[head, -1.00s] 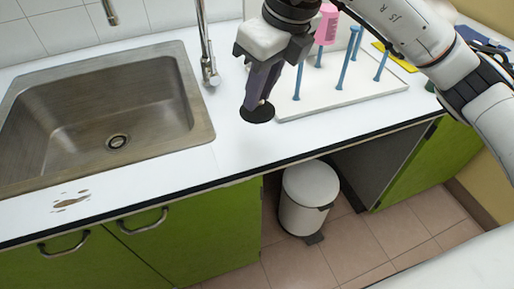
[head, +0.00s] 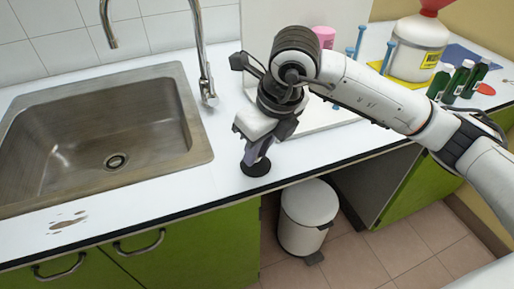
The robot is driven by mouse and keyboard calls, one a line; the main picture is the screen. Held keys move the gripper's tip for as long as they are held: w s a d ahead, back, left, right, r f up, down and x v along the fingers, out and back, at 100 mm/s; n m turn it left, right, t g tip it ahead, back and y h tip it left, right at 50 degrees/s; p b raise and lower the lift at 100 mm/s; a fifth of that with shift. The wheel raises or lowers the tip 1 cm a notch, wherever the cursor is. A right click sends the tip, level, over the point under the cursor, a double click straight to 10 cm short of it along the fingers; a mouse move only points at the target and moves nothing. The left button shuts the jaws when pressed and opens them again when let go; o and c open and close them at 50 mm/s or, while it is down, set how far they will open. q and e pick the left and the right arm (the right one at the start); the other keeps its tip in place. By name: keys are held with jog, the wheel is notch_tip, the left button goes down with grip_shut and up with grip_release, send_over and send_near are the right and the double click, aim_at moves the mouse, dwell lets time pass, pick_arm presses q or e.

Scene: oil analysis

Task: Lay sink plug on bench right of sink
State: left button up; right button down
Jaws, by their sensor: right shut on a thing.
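The sink plug (head: 256,168) is a black disc at the tips of my right gripper (head: 256,157). The gripper points down and is shut on the plug, over the white bench (head: 222,180) right of the sink. The plug is at or very near the bench surface; I cannot tell whether it touches. The steel sink (head: 203,150) is at the left, with a round drain (head: 116,161) in its floor. My left gripper is not in view.
A white drying rack (head: 335,113) with blue pegs stands behind my right arm. A yellow-labelled container (head: 420,50) and several dark green bottles (head: 460,80) are at the right. A tap (head: 204,60) rises behind the sink. A white bin (head: 305,215) stands below the bench's front edge.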

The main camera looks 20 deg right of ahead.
jog(key=shift+f, duration=0.15)
jog(key=c, duration=1.6)
grip_release()
jog(key=shift+s+r, duration=0.1)
jog(key=shift+r, duration=0.45)
jog(key=v, duration=1.1)
jog(key=shift+r, duration=0.1)
